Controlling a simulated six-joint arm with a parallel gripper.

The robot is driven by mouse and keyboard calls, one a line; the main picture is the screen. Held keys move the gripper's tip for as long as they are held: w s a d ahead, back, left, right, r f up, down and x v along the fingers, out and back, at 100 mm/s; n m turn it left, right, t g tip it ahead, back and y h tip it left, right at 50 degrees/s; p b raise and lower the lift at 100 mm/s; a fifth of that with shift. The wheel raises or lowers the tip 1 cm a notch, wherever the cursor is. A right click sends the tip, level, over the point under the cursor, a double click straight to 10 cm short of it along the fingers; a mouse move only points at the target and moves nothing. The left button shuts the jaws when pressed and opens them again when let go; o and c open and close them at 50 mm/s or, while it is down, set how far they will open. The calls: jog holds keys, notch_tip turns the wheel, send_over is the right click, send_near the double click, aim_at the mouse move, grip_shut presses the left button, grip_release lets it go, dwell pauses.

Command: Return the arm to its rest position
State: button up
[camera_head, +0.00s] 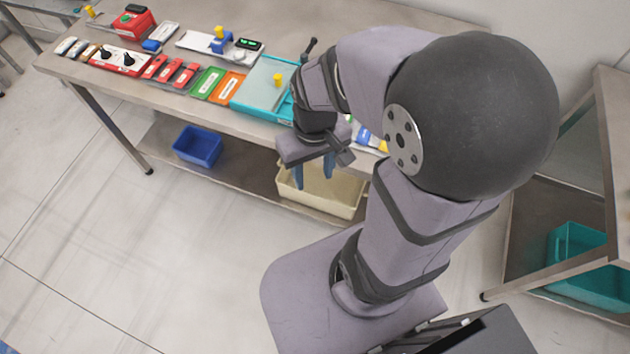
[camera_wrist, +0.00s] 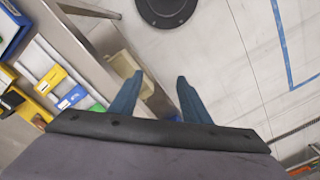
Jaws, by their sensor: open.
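My gripper (camera_head: 314,172) hangs in front of the workbench's near edge in the head view, with its blue fingers pointing down. In the wrist view its two blue fingers (camera_wrist: 158,98) stand apart with nothing between them. The gripper is open and empty. My arm is folded, and its large dark joint covers the right part of the bench in the head view.
The workbench (camera_head: 190,100) carries a teal tray (camera_head: 262,85), a red box (camera_head: 132,22) and several coloured items. On its lower shelf are a blue bin (camera_head: 198,146) and a cream bin (camera_head: 322,190). A right-hand table holds a teal bin (camera_head: 590,275). The left floor is clear.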

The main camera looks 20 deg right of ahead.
jog(key=shift+s+a+f, duration=0.15)
jog(key=shift+s+f, duration=0.05)
jog(key=shift+s, duration=0.35)
jog(key=shift+s+a+f, duration=0.15)
jog(key=shift+s+f, duration=0.05)
jog(key=shift+s, duration=0.35)
notch_tip(320, 180, down, 9)
jog(key=b, duration=0.9)
